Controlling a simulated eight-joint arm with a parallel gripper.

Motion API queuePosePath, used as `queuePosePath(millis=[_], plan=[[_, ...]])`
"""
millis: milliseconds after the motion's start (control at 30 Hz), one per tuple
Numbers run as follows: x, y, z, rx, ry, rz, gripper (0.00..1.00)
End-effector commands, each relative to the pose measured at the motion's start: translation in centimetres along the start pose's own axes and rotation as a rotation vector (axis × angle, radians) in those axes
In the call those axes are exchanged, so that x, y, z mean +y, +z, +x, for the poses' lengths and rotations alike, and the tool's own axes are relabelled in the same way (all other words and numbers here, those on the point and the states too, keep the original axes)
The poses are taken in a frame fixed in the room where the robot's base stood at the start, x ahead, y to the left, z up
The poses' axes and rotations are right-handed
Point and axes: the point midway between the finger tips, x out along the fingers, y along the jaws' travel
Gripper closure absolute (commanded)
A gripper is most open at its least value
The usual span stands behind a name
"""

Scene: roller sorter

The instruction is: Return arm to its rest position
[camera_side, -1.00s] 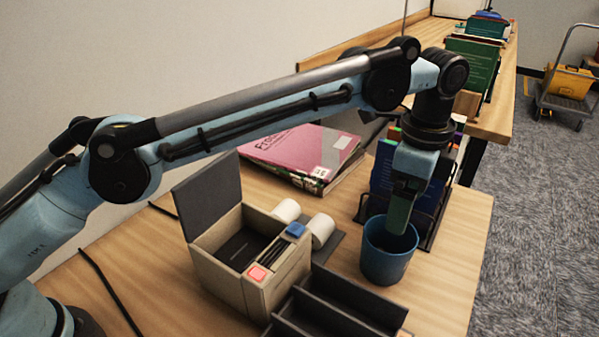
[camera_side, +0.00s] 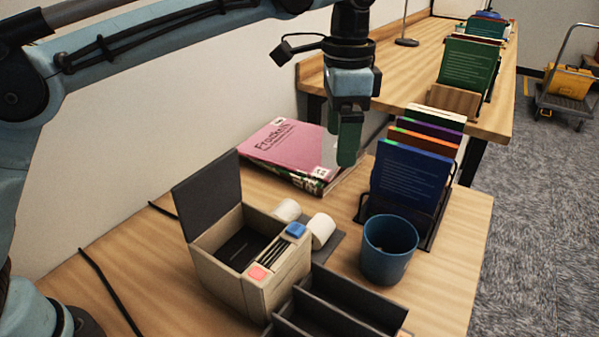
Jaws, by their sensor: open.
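My gripper (camera_side: 347,160) points downward and is raised above the table, in front of the pink book stack. It is open, and I see nothing held in it. The fingers overlap in this view, so the gap between them is hidden. The blue cup (camera_side: 389,250) stands upright on the table, to the right of and below my gripper and apart from it.
A beige box (camera_side: 225,283) with its dark lid up stands at front centre, with white rollers (camera_side: 321,230) behind it. A dark divided tray (camera_side: 340,300) is at the front. Pink-topped books (camera_side: 290,147) lie behind. Upright books (camera_side: 410,180) stand in a rack at right.

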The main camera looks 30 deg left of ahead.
Motion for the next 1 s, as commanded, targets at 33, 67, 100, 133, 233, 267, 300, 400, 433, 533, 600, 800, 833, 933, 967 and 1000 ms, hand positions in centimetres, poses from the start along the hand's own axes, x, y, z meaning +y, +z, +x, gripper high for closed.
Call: queuePosePath(millis=[33, 67, 100, 133, 233, 267, 300, 400, 433, 533, 600, 800, 833, 933, 967, 1000], plan=[[-0.3, 0.8, -0.3, 0.000, 0.000, -0.037, 0.12], [-0.5, 1.2, -0.5, 0.000, 0.000, -0.059, 0.12], [-0.6, 1.7, -0.8, 0.000, 0.000, -0.088, 0.12], [-0.8, 2.1, -0.9, 0.000, 0.000, -0.111, 0.12], [-1.1, 3.5, -1.4, 0.000, 0.000, -0.183, 0.12], [-1.2, 3.9, -1.5, 0.000, 0.000, -0.206, 0.12], [-1.4, 4.5, -1.7, 0.000, 0.000, -0.236, 0.12], [-1.6, 5.9, -2.1, 0.000, 0.000, -0.308, 0.12], [-1.7, 6.3, -2.2, 0.000, 0.000, -0.331, 0.12], [-1.9, 7.8, -2.6, 0.000, 0.000, -0.404, 0.12], [-2.0, 8.8, -2.8, 0.000, 0.000, -0.456, 0.12], [-2.1, 11.5, -3.2, 0.000, 0.000, -0.593, 0.12], [-2.1, 11.9, -3.2, 0.000, 0.000, -0.609, 0.12], [-2.1, 12.8, -3.3, 0.000, 0.000, -0.658, 0.12], [-2.1, 13.0, -3.3, 0.000, 0.000, -0.670, 0.12], [-2.1, 13.3, -3.4, 0.000, 0.000, -0.683, 0.12]])
